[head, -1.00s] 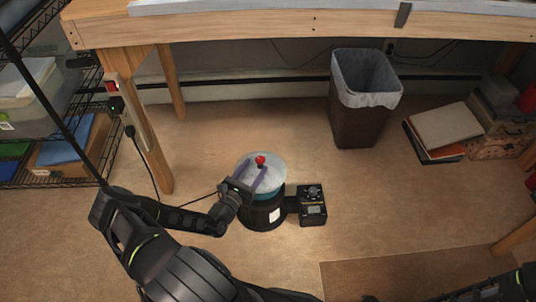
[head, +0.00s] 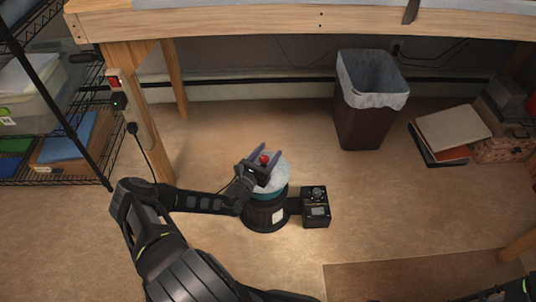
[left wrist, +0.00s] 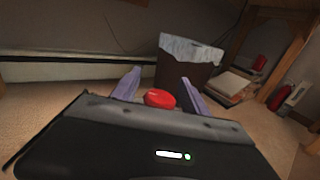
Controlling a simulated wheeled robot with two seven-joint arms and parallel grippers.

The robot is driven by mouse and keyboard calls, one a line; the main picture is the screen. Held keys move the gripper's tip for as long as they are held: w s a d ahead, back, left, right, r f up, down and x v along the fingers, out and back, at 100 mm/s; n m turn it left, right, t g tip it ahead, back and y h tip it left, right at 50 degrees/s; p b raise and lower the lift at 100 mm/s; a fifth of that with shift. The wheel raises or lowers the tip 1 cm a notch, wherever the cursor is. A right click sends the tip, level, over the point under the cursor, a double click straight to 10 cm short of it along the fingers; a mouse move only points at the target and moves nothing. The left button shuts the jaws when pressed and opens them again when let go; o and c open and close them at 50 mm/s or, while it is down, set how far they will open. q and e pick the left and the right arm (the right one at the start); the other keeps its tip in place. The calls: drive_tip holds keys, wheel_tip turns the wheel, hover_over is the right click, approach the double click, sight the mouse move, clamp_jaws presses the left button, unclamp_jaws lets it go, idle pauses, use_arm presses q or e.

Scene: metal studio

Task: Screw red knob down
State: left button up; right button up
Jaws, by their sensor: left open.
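The red knob (head: 264,159) stands on top of a round machine with a pale, translucent lid (head: 281,172) and a dark base (head: 266,214) on the floor. My left gripper (head: 266,157) is over the lid with its two purple fingers apart, one on each side of the knob. In the left wrist view the red knob (left wrist: 160,98) shows between the fingers, with a gap visible on each side. The gripper body hides the lower part of the knob there. Of my right arm, only a dark part shows at the lower right; its gripper is out of view.
A black control box (head: 315,206) is joined to the machine's right side. A lined waste bin (head: 366,115) stands behind to the right, with books (head: 450,133) beyond it. A wooden bench (head: 290,24) spans the back. A wire shelf (head: 60,183) is at the left. Floor around is clear.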

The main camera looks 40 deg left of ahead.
use_arm(q)
clamp_jaws()
idle(0.6)
